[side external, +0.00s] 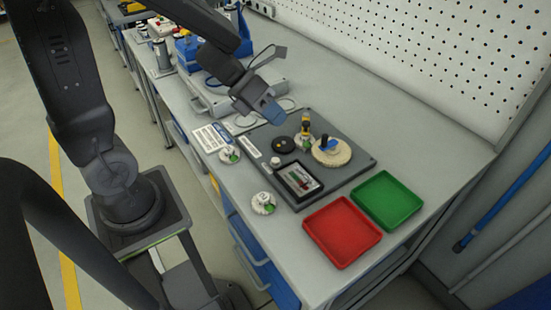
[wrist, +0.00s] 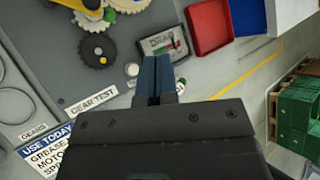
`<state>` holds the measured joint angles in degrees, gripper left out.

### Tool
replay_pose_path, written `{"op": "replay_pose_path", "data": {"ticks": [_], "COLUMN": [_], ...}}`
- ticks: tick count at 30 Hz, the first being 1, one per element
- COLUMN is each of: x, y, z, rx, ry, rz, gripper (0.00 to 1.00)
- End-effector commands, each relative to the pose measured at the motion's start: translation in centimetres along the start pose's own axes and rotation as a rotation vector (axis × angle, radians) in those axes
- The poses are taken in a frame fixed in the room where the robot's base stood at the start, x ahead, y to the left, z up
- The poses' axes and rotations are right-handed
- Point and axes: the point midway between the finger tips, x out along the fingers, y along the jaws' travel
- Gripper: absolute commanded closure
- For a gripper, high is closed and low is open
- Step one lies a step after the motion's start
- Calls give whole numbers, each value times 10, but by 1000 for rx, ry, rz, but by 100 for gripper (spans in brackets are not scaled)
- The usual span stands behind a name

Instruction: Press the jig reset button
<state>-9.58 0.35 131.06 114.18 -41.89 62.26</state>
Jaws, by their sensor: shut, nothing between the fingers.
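The dark grey jig plate (side external: 349,169) lies on the bench, with a "GEAR TEST" label in the wrist view. A small pale round knob (side external: 276,161) on it, beside the tablet-like display (side external: 299,179), looks like the reset button; I cannot read a label on it. It also shows in the wrist view (wrist: 132,69), just left of my fingers. My gripper (side external: 272,116) is shut and empty, above the bench at the plate's far left side. Its blue fingers (wrist: 158,75) are together. It appears apart from the knob.
On the plate are a black gear (side external: 284,145) and a cream gear (side external: 331,152) with upright parts nearby. Small white-and-green pieces (side external: 264,203) sit beside it. A red tray (side external: 342,232) and green tray (side external: 387,200) stand at the right. A pegboard wall (side external: 430,50) backs the bench.

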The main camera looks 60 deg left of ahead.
Motion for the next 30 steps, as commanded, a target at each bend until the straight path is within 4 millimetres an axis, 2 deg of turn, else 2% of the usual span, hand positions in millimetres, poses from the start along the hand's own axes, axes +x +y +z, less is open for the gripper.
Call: {"op": "replay_pose_path", "data": {"ticks": [13,30], "x": [5,54], "y": [4,39], "z": [-3,-39], "rx": [-3,-6], "ry": [0,0], "rz": [0,0], "gripper": [100,100]}}
